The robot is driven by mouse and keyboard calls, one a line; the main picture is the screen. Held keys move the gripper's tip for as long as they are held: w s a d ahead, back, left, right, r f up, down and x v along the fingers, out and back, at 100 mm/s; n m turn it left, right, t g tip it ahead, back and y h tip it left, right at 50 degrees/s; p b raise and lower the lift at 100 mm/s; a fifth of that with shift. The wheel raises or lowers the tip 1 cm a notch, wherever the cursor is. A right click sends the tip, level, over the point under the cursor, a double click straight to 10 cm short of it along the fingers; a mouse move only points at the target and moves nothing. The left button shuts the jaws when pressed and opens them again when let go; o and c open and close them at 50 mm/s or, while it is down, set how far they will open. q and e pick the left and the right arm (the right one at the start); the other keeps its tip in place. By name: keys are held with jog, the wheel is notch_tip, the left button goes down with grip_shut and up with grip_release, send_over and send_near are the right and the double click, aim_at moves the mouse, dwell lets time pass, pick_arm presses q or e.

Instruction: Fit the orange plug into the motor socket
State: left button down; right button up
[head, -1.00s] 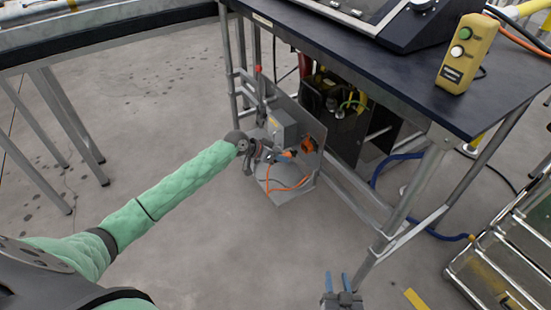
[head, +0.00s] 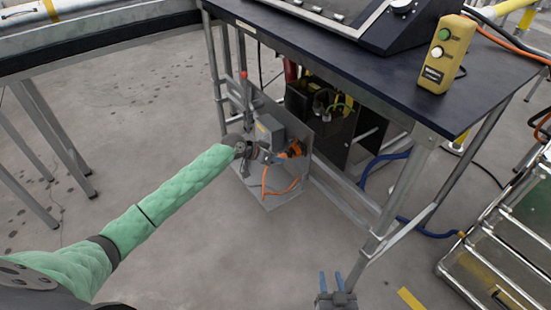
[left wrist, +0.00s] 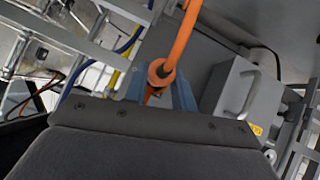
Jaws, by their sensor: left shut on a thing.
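My left gripper (head: 268,157) reaches to the motor under the bench. Its blue fingers are shut on the orange plug (left wrist: 158,75), with the orange cable rising from it in the left wrist view. In the head view the plug is close to the orange motor socket (head: 295,149); I cannot tell whether they touch. The grey motor (head: 269,130) stands on a metal bracket plate, and its grey housing shows right of the plug in the left wrist view (left wrist: 232,92). The plug's front end is hidden. My right gripper (head: 331,284) is open and empty, low at the bottom of the view.
The dark bench top (head: 385,85) overhangs the motor, with metal legs around it. A yellow button box (head: 446,55) stands on the bench. The orange cable (head: 266,184) loops below the gripper. A metal ladder-like frame (head: 500,225) stands at right. Floor at left centre is clear.

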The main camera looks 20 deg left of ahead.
dwell(0.3)
pick_arm(q)
jog(key=shift+p, duration=0.65)
dwell(1.1)
jog(key=shift+w+d, duration=0.8)
jog(key=shift+w, duration=0.25)
dwell(0.7)
jog(key=c, duration=1.1)
grip_release()
jog(key=shift+o, duration=0.2)
